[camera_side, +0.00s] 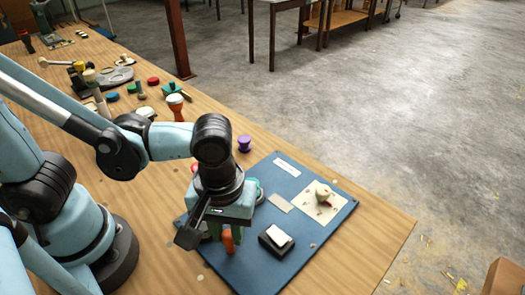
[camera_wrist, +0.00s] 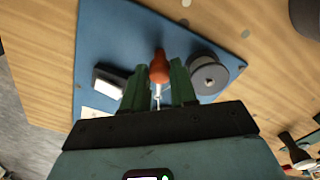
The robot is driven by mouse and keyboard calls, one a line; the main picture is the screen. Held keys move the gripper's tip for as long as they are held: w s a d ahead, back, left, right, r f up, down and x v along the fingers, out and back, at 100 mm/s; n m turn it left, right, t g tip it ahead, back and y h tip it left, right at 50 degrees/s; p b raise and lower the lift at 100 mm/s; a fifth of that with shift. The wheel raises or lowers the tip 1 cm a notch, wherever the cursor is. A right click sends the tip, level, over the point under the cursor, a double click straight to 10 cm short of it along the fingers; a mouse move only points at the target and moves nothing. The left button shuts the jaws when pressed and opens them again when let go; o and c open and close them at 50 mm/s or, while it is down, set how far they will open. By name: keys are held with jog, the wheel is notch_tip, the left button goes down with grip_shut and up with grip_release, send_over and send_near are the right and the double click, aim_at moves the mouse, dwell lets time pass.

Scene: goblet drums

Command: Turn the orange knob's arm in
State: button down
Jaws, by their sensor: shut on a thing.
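An orange knob (camera_side: 228,241) is on the blue board (camera_side: 262,262), under my gripper (camera_side: 222,234). In the wrist view the orange knob (camera_wrist: 159,66) has a rounded, elongated end, with a thin pale metal piece below it between the green fingers. My gripper (camera_wrist: 158,90) is shut on it, one finger on each side. The fingers hide part of the knob and how it joins the board.
A white-topped black switch (camera_side: 277,238) sits right of my gripper. A cream plate with a pale knob (camera_side: 323,196) is farther right. A grey round spool (camera_wrist: 208,74) stands close beside the fingers. Loose coloured things, including a purple one (camera_side: 244,144), lie beyond the board.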

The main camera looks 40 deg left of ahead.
aim_at(228, 234)
jog(key=c, duration=0.9)
grip_release()
jog(key=shift+r, duration=6.05)
jog(key=w+a+f+m+t, duration=0.1)
jog(key=w+a+m+t, duration=0.1)
jog(key=a, duration=0.3)
jog(key=w+a+f+m+t, duration=0.1)
jog(key=w+a+m+t, duration=0.1)
jog(key=w+a, duration=0.2)
jog(key=w+a+f+m+t, duration=0.1)
jog(key=w+a+m+t, duration=0.2)
jog(key=a, duration=0.4)
jog(key=shift+w+a, duration=0.25)
jog(key=shift+a, duration=0.05)
